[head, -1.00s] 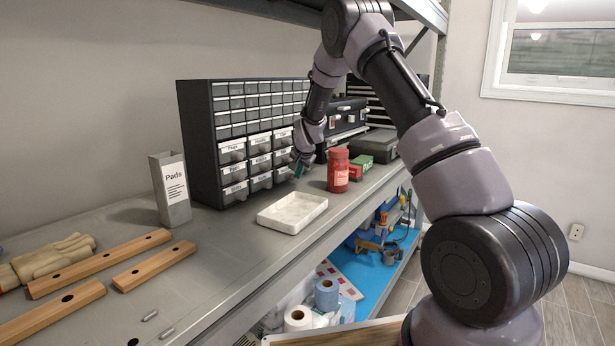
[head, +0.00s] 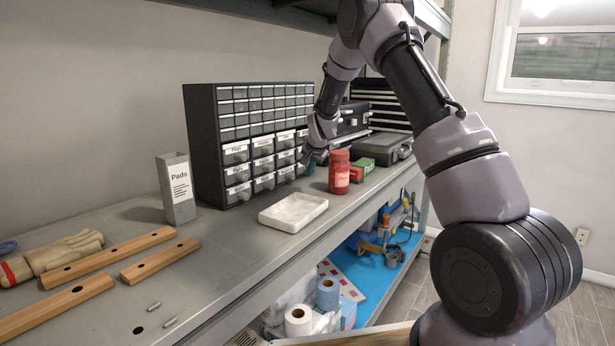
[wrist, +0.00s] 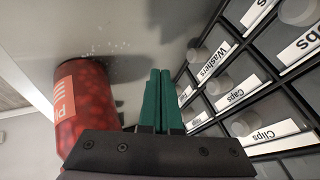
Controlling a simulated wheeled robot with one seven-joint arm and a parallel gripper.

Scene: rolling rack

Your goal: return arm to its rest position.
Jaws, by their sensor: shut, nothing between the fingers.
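My gripper (head: 310,168) is at the end of my arm, low over the shelf in front of the drawer cabinet (head: 205,145). In the wrist view its two green fingers (wrist: 160,98) are together with nothing between them. A red jar (head: 339,172) stands just right of my gripper in the head view. In the wrist view the jar (wrist: 82,108) is close beside the fingers on the left, and labelled drawers (wrist: 235,90) are close on the right.
A white tray (head: 293,212) lies in front of the cabinet. A grey "Pads" box (head: 177,188), wooden bars (head: 108,257) and gloves (head: 65,252) are to the left. A dark case (head: 380,149) stands behind the jar. An upper shelf (head: 432,18) overhangs near my arm.

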